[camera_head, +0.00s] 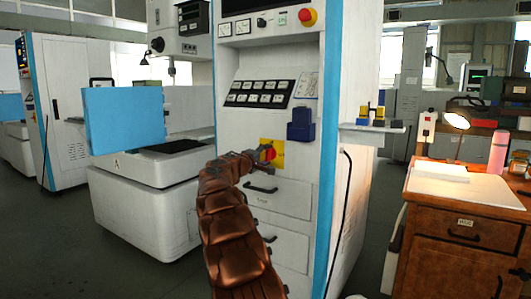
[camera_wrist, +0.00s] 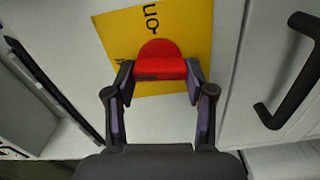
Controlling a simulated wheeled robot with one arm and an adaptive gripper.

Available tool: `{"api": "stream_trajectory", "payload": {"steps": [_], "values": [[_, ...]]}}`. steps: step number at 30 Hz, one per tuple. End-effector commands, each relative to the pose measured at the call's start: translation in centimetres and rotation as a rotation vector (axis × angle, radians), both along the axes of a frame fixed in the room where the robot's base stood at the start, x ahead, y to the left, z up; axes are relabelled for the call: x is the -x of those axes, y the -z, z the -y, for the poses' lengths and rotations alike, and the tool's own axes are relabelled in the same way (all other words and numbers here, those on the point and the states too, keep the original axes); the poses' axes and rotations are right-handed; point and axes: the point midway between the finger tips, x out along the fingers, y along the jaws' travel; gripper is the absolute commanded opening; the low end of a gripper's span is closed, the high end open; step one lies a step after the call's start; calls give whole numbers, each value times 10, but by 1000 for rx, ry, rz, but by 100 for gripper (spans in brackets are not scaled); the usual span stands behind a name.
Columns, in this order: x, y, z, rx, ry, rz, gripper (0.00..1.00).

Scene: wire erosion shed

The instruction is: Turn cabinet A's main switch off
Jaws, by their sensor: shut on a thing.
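Cabinet A's main switch is a red rotary handle on a yellow plate. In the wrist view the red handle (camera_wrist: 160,68) sits between my gripper's (camera_wrist: 158,84) two fingertips, which are shut on its sides. The yellow plate (camera_wrist: 185,30) shows black lettering, partly hidden. In the head view my gripper (camera_head: 262,156) reaches the yellow plate (camera_head: 278,150) on the white cabinet's (camera_head: 230,110) front, and my brown arm hides part of the front. The red handle (camera_head: 270,155) is partly hidden there by my gripper.
A drawer with a black handle (camera_head: 260,188) lies just below the switch; the handle also shows in the wrist view (camera_wrist: 292,85). A blue box (camera_head: 300,126) juts out to the upper right. A red emergency button (camera_head: 307,16) is higher up. A wooden bench (camera_head: 440,225) stands at right.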

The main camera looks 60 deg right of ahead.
Motion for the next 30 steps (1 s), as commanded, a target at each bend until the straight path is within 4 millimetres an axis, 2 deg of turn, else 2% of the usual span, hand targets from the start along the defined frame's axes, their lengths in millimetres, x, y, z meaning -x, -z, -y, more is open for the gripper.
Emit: {"api": "stream_trajectory", "payload": {"steps": [9, 26, 27, 30], "values": [[0, 0, 0, 4, -1, -126, 19], [-1, 2, 0, 6, -1, -153, 19], [-1, 2, 0, 6, -1, -153, 57], [-1, 2, 0, 6, -1, -152, 68]]}}
